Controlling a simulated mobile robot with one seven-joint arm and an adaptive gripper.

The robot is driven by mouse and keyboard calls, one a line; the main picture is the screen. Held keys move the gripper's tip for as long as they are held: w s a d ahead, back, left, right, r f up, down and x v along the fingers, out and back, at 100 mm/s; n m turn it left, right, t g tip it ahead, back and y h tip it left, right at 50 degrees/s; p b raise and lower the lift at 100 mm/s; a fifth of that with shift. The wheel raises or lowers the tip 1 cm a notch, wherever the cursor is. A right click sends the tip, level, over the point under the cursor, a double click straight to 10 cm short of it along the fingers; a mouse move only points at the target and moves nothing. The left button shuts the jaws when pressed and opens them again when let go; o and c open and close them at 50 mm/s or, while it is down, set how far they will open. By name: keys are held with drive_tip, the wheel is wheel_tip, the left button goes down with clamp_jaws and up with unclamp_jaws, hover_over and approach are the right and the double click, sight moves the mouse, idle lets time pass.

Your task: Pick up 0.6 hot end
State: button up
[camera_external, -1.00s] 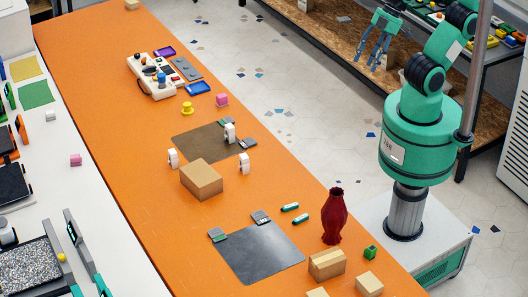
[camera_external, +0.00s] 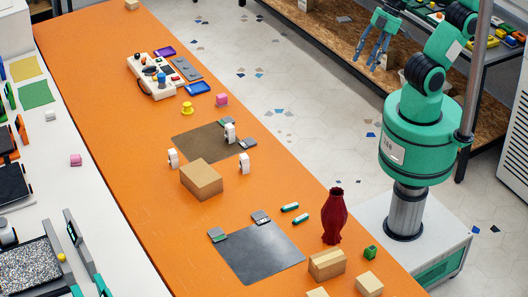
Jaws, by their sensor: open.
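I cannot tell which thing is the 0.6 hot end; no label is readable at this size. My gripper (camera_external: 366,63) is open and empty, pointing down at the upper right. It is beyond the table's right edge, in front of the wooden shelf, far from these parts.
A red vase (camera_external: 335,216) and several cardboard boxes (camera_external: 201,179) stand on the table. A white control box (camera_external: 153,75) with knobs is at the back. Dark plates (camera_external: 258,253) lie nearer. A shelf (camera_external: 322,35) stands behind my gripper; tiled floor lies between.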

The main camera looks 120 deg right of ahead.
drive_tip(key=w+d+r+m+p, duration=0.15)
drive_tip(key=w+d+m, duration=0.4)
drive_tip(key=w, duration=0.75)
drive_tip(key=w+d+r+m+p, duration=0.1)
drive_tip(key=w+d+m+p, duration=0.15)
drive_tip(key=w+m, duration=0.8)
drive_tip(key=m+g+p, duration=0.1)
drive_tip(key=m+p, duration=0.5)
drive_tip(key=m, duration=1.4)
hover_over(175, 151)
drive_tip(key=s, duration=0.5)
wheel_tip(175, 151, down, 33)
drive_tip(key=shift+w+f, duration=0.1)
drive_tip(key=shift+x, duration=4.15)
